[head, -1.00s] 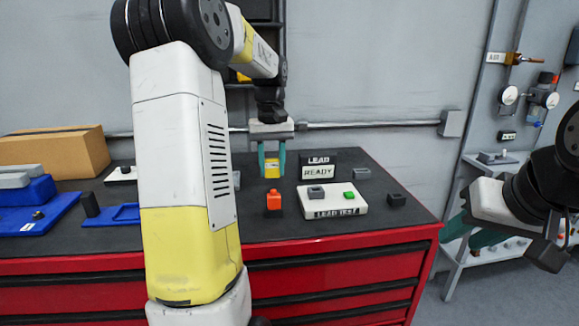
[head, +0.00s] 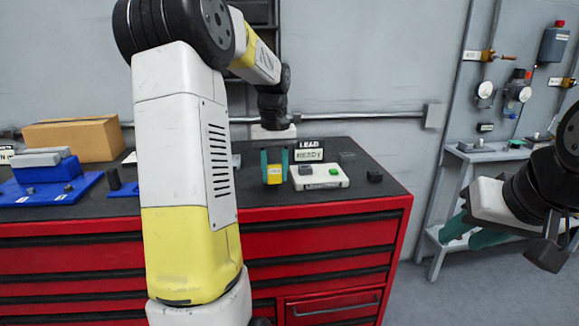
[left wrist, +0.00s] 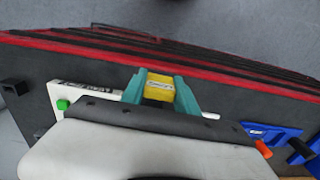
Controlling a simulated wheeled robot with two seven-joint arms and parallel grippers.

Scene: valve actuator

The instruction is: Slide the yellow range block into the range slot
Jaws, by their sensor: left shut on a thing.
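My left gripper (head: 274,168) is shut on the yellow range block (head: 273,175), above the dark top of the red tool cabinet. In the left wrist view the block (left wrist: 159,88) sits between the two teal fingers (left wrist: 160,94), with a pale label on its face. My right gripper (head: 473,233) is at the right of the head view, with its teal fingers apart and nothing seen between them. I cannot identify the range slot in either view.
Blue fixtures (head: 50,188) and a cardboard box (head: 75,139) stand left. A pale shelf (head: 490,152) stands right, under wall gauges, with floor between.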

